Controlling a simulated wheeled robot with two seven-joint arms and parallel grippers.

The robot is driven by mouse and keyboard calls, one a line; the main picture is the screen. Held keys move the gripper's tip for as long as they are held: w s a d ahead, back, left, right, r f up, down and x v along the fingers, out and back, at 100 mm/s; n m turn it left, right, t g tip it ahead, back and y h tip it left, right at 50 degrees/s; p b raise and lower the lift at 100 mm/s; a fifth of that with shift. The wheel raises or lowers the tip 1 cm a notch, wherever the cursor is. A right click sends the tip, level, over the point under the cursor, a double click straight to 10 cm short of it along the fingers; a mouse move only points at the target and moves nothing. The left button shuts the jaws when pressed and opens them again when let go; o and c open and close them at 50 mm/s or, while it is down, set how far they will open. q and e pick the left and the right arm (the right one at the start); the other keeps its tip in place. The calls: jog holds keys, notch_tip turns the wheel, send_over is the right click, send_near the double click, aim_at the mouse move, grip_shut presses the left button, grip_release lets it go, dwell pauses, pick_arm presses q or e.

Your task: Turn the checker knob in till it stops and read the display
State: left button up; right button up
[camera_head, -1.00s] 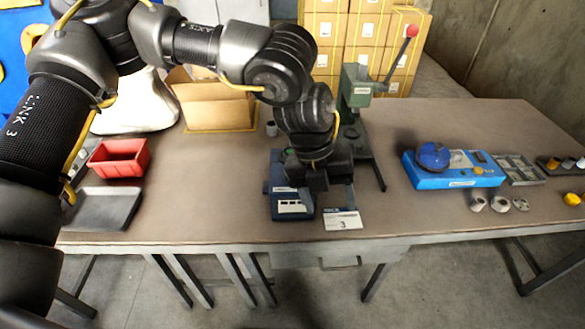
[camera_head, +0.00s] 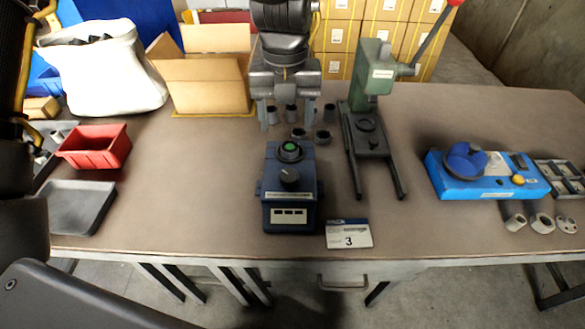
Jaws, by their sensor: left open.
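The dark blue checker box (camera_head: 291,200) stands on the table near its front edge. My right gripper is not in view.
Several small grey cylinders (camera_head: 291,113) stand behind the checker. A green lever press (camera_head: 371,140) is close to its right, and a card marked 3 (camera_head: 349,234) is at its front right. A blue device (camera_head: 485,176) is farther right. A red bin (camera_head: 94,147) and grey tray (camera_head: 75,208) are left.

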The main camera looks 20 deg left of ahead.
pick_arm(q)
jog(key=b, duration=0.3)
send_over(289, 175)
notch_tip(289, 175, down, 4)
notch_tip(289, 175, down, 11)
jog(key=shift+f+b, duration=0.15)
jog(key=shift+b, duration=0.3)
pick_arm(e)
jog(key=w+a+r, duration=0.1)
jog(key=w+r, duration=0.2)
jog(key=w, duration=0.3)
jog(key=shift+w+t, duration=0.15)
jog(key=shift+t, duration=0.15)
pick_arm(q)
jog(key=shift+c, duration=0.4)
jog(key=c, duration=0.9)
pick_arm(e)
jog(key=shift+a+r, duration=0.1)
